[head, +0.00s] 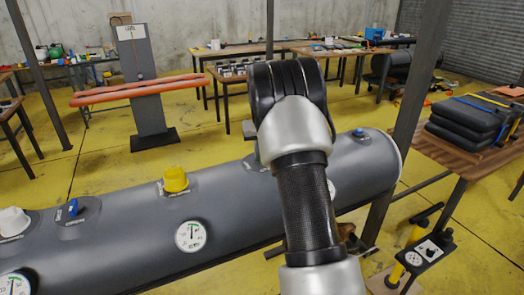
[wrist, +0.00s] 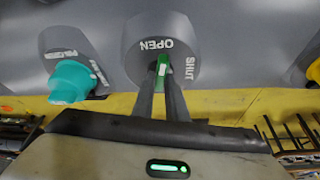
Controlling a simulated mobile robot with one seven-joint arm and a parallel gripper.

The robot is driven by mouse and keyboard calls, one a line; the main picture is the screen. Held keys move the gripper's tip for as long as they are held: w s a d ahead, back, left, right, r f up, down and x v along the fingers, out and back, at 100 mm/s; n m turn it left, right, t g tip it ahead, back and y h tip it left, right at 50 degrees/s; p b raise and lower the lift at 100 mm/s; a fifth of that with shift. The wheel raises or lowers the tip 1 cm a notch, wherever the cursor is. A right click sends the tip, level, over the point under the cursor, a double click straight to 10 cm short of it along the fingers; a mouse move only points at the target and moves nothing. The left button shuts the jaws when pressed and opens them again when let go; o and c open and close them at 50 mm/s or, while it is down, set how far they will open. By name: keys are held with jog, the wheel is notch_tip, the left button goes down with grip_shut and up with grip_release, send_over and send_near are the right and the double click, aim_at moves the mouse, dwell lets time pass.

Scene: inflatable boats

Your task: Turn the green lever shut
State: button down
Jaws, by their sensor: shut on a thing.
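The green lever (wrist: 161,73) shows in the wrist view on a round grey plate (wrist: 190,35) marked OPEN and SHUT. Its upper end lies just below the word OPEN, with SHUT to its right. My gripper (wrist: 161,84) is shut on the lever, one dark finger on each side of it. In the head view my arm covers the gripper and most of the lever's place on the grey tube (head: 110,245).
A teal cap (wrist: 72,82) sits left of the lever in the wrist view. A dark post (head: 408,110) stands right of my arm.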

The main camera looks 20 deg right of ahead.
jog(key=m, duration=0.1)
jog(key=m+h+p, duration=0.1)
jog(key=m, duration=0.1)
jog(key=shift+w+a+r+m+g+p, duration=0.1)
jog(key=shift+a+r+m+g+p, duration=0.05)
jog(key=shift+a+m+g+p, duration=0.2)
jog(key=m, duration=0.1)
jog(key=m+h+p, duration=0.1)
jog(key=m, duration=0.1)
jog(key=shift+w+a+m+g+h+p, duration=0.15)
jog(key=shift+w+m+g+h+p, duration=0.1)
jog(key=shift+g+h+p, duration=0.1)
jog(key=m+p, duration=0.1)
jog(key=m, duration=0.1)
jog(key=m+g+p, duration=0.1)
jog(key=m, duration=0.1)
jog(key=shift+w+a+g+h, duration=0.1)
jog(key=shift+w+g+h, duration=0.1)
jog(key=shift+g+h, duration=0.15)
jog(key=shift+w+m+g+p, duration=0.2)
jog(key=shift+m+g+p, duration=0.45)
jog(key=shift+m, duration=1.25)
jog(key=c, duration=1.8)
grip_release()
jog(key=shift+o, duration=0.2)
